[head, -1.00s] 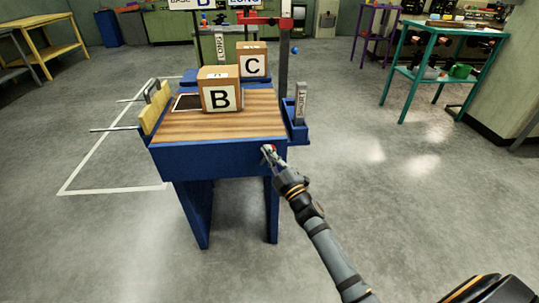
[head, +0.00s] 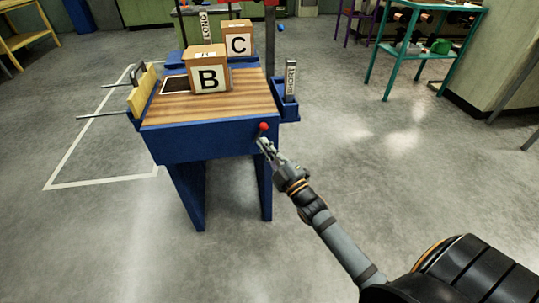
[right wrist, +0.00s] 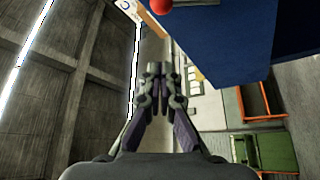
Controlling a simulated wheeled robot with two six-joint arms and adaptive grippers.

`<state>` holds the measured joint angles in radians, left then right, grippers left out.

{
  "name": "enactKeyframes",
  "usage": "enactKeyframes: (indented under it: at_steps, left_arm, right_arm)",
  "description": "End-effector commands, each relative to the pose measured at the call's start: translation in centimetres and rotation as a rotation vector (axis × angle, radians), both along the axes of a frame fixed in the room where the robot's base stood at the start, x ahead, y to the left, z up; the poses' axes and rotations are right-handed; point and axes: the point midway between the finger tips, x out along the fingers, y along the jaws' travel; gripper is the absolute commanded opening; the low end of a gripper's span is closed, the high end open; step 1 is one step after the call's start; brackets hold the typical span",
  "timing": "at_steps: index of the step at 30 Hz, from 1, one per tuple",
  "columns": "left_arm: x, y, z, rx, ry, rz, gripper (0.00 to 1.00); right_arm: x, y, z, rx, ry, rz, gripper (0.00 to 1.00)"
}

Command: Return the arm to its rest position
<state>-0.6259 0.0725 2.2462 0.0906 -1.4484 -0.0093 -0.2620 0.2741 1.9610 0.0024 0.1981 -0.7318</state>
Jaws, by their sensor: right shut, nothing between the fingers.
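My right gripper (head: 264,144) is shut and empty in the head view, at the front right corner of a blue bench. In the right wrist view its fingers (right wrist: 155,72) are together with nothing between them. A red knob (head: 263,127) on the bench front is just above the fingertips in the head view. The red knob (right wrist: 159,6) also shows at the top of the right wrist view, beyond the fingertips and apart from them. My left gripper is not in view.
The bench (head: 200,143) has a wood top carrying box B (head: 208,74); box C (head: 237,42) stands behind it. A SHORT-labelled block (head: 291,78) stands in a blue side holder. A teal table (head: 428,57) is at back right. Floor right of the bench is clear.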

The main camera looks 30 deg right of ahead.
Motion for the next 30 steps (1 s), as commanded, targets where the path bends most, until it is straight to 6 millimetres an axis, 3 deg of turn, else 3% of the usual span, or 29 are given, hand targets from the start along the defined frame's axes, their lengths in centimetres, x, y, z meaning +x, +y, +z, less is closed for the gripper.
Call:
enactKeyframes:
  at_steps: [1,6,23,26,30]
  left_arm:
    - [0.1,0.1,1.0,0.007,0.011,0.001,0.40]
    - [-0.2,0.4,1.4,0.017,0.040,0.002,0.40]
    - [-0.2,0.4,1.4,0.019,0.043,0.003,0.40]
    - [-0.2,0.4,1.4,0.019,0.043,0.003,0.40]
    - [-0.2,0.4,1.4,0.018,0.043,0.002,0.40]
  right_arm:
    - [-0.7,-0.1,0.0,0.000,0.006,0.002,0.00]
    - [-1.8,-0.3,-0.5,0.000,0.003,-0.001,0.00]
    - [-1.9,-0.3,-1.0,0.010,0.024,-0.002,0.00]
    - [-1.9,-0.2,-3.8,0.072,0.164,-0.011,0.00]
    - [-4.1,-0.1,-12.1,0.275,0.586,-0.078,0.00]
